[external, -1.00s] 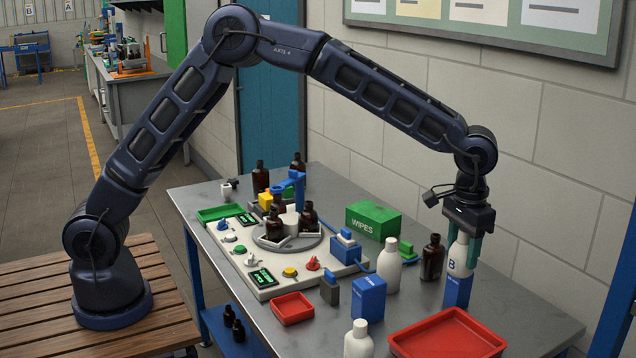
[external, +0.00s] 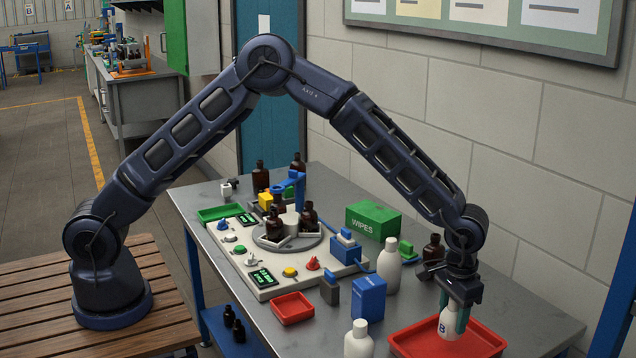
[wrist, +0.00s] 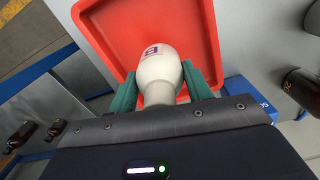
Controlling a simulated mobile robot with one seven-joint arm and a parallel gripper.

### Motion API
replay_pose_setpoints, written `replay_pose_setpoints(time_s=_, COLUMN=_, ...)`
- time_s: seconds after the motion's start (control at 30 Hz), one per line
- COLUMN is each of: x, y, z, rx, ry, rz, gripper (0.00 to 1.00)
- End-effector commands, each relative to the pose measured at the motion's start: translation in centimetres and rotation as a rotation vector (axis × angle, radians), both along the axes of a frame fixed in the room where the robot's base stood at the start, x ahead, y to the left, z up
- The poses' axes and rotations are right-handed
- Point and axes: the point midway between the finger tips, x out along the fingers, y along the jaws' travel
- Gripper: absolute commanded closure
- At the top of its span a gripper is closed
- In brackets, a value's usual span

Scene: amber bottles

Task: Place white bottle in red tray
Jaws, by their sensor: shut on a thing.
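My gripper (external: 455,318) is shut on a white bottle (external: 449,324) marked with a blue B. The bottle is upright, over or in the large red tray (external: 412,350) at the table's front right; I cannot tell if its base touches the tray floor. In the wrist view the bottle (wrist: 158,75) sits between the green fingers of my gripper (wrist: 155,85), with the red tray (wrist: 98,22) behind it. A smaller red tray (external: 292,309) lies further left on the table.
Two more white bottles stand nearby, one behind the blue box (external: 368,299) and one (external: 358,342) left of the large tray. An amber bottle (external: 433,250) is just behind my gripper. A green wipes box (external: 372,222) stands near the wall. The table's right front corner (external: 545,325) is clear.

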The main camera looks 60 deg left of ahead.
Motion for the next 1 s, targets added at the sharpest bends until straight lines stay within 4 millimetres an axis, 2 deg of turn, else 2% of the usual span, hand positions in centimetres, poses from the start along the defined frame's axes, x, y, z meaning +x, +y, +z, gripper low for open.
replay_pose_setpoints(time_s=0.17, x=0.0, y=0.0, z=-0.9, rx=-0.001, ry=0.0, rz=0.0, gripper=0.77)
replay_pose_setpoints(time_s=0.43, x=0.0, y=0.0, z=-4.3, rx=-0.001, ry=0.0, rz=0.0, gripper=0.77)
replay_pose_setpoints(time_s=0.83, x=0.0, y=0.0, z=-4.7, rx=0.0, ry=-0.001, rz=0.0, gripper=0.77)
replay_pose_setpoints(time_s=0.87, x=0.0, y=0.0, z=-4.7, rx=0.0, ry=-0.001, rz=0.0, gripper=0.45)
replay_pose_setpoints(time_s=0.93, x=0.0, y=0.0, z=-4.7, rx=0.0, ry=-0.001, rz=0.0, gripper=0.31)
replay_pose_setpoints(time_s=1.0, x=0.0, y=0.0, z=-4.7, rx=0.0, ry=-0.001, rz=0.0, gripper=0.29)
